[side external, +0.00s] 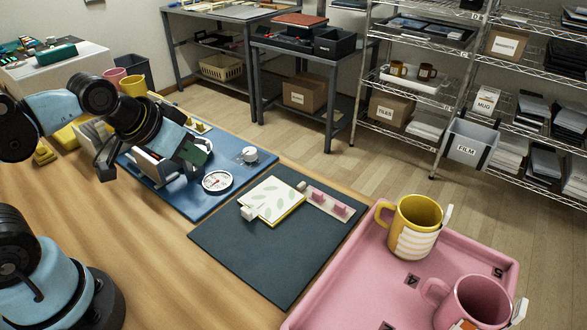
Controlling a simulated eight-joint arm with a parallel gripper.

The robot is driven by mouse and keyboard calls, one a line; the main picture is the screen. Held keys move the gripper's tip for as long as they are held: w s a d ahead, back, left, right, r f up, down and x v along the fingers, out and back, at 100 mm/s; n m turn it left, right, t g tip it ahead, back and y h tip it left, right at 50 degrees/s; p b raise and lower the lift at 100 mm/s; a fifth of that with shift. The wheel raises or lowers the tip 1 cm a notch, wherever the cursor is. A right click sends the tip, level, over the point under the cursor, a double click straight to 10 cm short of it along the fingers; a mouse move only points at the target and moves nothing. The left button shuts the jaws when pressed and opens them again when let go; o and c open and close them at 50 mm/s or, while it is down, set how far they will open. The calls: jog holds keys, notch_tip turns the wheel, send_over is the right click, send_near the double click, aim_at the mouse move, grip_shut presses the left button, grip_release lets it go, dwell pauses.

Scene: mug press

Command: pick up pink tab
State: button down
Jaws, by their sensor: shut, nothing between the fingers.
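Two pink tabs sit on a pale strip (330,203) at the right edge of the dark mat: one pink tab (319,195) and another pink tab (340,209). My gripper (194,156) is shut and empty, well left of the tabs, over the blue board. The fingertips are dark and partly lost against the press parts behind them. A white card with pale green leaves (272,199) lies beside the strip, on a yellow-edged piece.
The blue board (178,203) carries a round dial (217,181) and a white knob (250,154). A pink tray (365,285) at the right holds a yellow mug (414,225) and a pink mug (472,305). The dark mat's (265,260) front part is clear.

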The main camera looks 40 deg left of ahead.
jog(key=c, duration=1.8)
grip_release()
jog(key=o, duration=0.9)
jog(key=w+d+r+g, duration=0.2)
jog(key=w+d+r, duration=0.2)
jog(key=w, duration=0.1)
jog(key=g, duration=0.5)
send_over(340, 205)
notch_tip(340, 205, down, 6)
jog(key=shift+m, duration=0.3)
notch_tip(340, 205, down, 11)
jog(key=shift+r, duration=0.1)
